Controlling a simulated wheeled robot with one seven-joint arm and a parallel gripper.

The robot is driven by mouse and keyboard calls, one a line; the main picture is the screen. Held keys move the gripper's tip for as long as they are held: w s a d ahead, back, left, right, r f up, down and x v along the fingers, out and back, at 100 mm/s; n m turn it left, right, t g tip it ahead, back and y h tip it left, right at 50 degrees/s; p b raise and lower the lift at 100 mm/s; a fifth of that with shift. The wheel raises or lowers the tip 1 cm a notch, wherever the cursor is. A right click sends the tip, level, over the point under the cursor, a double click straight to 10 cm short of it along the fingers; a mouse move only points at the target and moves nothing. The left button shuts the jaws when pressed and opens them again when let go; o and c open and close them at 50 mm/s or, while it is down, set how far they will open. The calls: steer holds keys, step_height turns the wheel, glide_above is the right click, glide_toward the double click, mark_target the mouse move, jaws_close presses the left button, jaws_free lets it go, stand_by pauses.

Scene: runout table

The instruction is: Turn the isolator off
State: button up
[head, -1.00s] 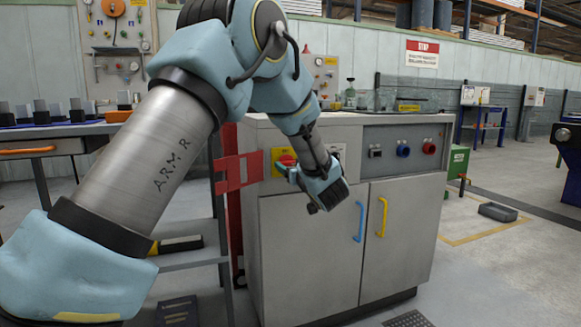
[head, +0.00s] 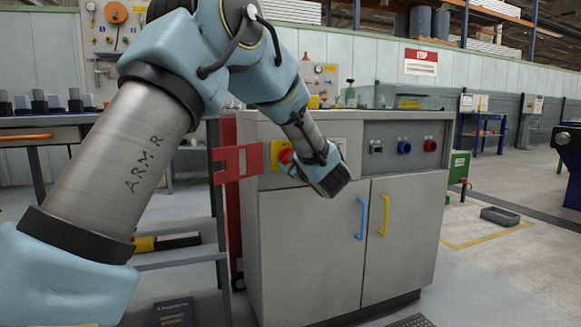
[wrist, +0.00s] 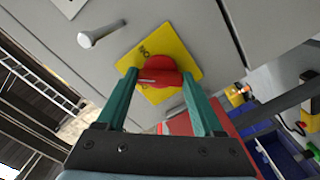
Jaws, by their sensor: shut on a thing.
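The isolator is a red rotary handle (head: 285,156) on a yellow plate (head: 276,150), on the upper left front of a grey cabinet (head: 310,240). In the wrist view the red handle (wrist: 158,64) sits in front of the yellow plate (wrist: 184,52). My gripper (wrist: 160,74) has one green finger on each side of the handle and is shut on it. In the head view my wrist covers the area just right of the isolator.
A red bracket (head: 240,163) stands just left of the isolator. Blue (head: 361,219) and yellow (head: 384,215) door handles are lower right. A panel with black, blue and red knobs (head: 404,147) is to the right. A pale peg (wrist: 101,34) sticks out near the plate.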

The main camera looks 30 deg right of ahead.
steer(key=shift+f+n+b, duration=0.15)
steer(key=shift+n+b, duration=3.2)
steer(key=shift+n, duration=0.65)
steer(key=o, duration=1.4)
steer(key=shift+s, duration=0.1)
steer(key=s, duration=0.3)
steer(key=s+a+p, duration=0.1)
steer(key=s, duration=0.3)
steer(key=s+p, duration=0.1)
steer(key=s, duration=0.2)
steer(key=shift+s+a, duration=0.15)
steer(key=shift+s, duration=0.15)
